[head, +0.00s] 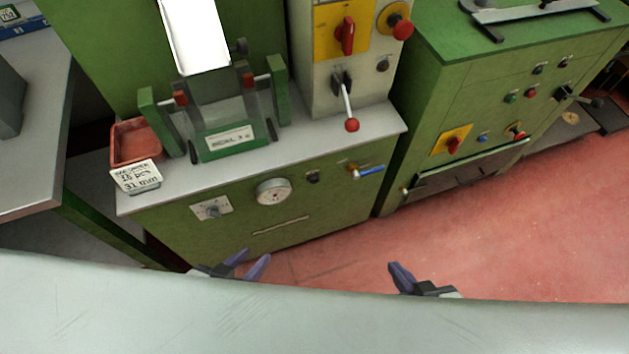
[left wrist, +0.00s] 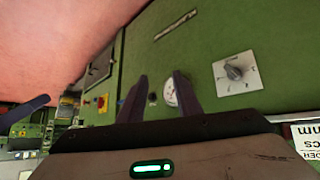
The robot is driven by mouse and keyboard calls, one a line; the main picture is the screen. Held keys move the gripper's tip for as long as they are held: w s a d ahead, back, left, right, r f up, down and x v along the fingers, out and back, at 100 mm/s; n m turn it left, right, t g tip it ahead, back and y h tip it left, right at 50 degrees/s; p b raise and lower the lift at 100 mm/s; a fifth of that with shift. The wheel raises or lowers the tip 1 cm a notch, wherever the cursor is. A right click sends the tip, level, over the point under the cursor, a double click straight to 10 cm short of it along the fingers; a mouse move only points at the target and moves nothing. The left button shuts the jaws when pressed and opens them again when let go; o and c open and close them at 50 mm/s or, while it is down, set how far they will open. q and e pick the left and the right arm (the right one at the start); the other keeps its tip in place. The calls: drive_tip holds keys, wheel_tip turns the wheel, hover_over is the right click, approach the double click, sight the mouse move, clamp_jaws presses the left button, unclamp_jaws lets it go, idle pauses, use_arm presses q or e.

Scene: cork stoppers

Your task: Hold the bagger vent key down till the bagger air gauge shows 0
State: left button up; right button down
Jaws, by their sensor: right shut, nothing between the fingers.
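The bagger air gauge (head: 273,191), a round white dial, sits on the front of the green cabinet; its reading is too small to make out. To its right is a small dark key (head: 313,177), which I take for the vent key, with nothing touching it. In the left wrist view, the gauge (left wrist: 170,92) shows partly hidden behind a finger, and the dark key (left wrist: 152,98) shows between the fingers. My left gripper (head: 254,255) is open and empty, in front of and below the gauge. My right gripper (head: 394,265) is shut and empty, apart from the cabinet, over the floor.
A rotary knob (head: 211,209) is left of the gauge, and a blue-handled valve (head: 368,171) sticks out to the right. A red-knobbed lever (head: 351,124) and a reddish tray (head: 136,142) are above. A pale surface (head: 320,325) crosses the near edge. Red floor (head: 480,235) is clear at right.

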use_arm(q)
clamp_jaws()
idle(1.5)
